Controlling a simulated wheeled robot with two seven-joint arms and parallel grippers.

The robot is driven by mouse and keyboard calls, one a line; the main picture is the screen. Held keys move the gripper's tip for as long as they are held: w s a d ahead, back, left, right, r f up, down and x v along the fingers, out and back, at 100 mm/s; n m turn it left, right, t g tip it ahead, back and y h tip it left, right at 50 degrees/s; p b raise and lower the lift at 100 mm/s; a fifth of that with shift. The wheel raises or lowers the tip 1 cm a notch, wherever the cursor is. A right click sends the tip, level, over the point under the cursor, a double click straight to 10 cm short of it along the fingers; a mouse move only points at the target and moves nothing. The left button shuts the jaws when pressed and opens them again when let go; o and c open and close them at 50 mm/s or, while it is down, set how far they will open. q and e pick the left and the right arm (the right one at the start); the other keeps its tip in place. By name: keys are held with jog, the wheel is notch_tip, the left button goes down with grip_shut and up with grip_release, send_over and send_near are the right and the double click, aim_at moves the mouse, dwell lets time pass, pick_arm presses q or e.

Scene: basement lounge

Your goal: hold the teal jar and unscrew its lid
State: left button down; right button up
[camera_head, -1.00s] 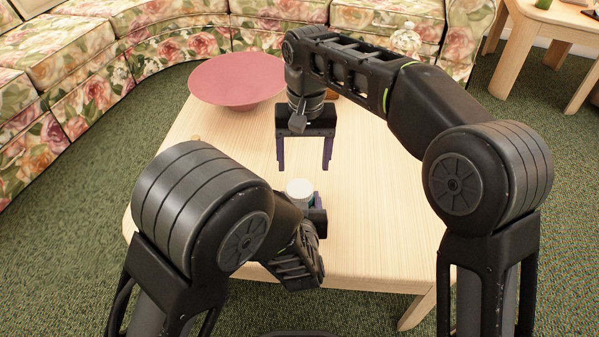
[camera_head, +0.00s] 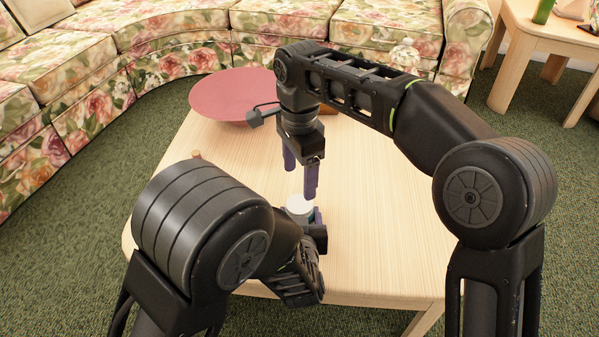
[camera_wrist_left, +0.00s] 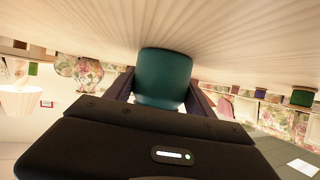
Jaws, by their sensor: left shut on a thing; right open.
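The teal jar shows in the left wrist view (camera_wrist_left: 163,78), between the fingers of my left gripper (camera_wrist_left: 160,98), which is shut on it. In the head view its white lid (camera_head: 299,204) faces up, and most of the jar is hidden behind my left arm and gripper (camera_head: 312,226). My right gripper (camera_head: 301,180) is open and empty. It points down just above the lid, with its two purple fingers apart; I cannot tell whether they touch the lid.
The pale wooden table (camera_head: 380,230) is clear to the right of the jar. A large pink bowl (camera_head: 225,97) stands at its back left. A curved floral sofa (camera_head: 180,50) lies behind the table. A second wooden table (camera_head: 545,32) stands at the far right.

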aim_at(300, 204)
jog(key=shift+f, duration=0.1)
jog(key=shift+f, duration=3.9)
jog(key=shift+c, duration=0.3)
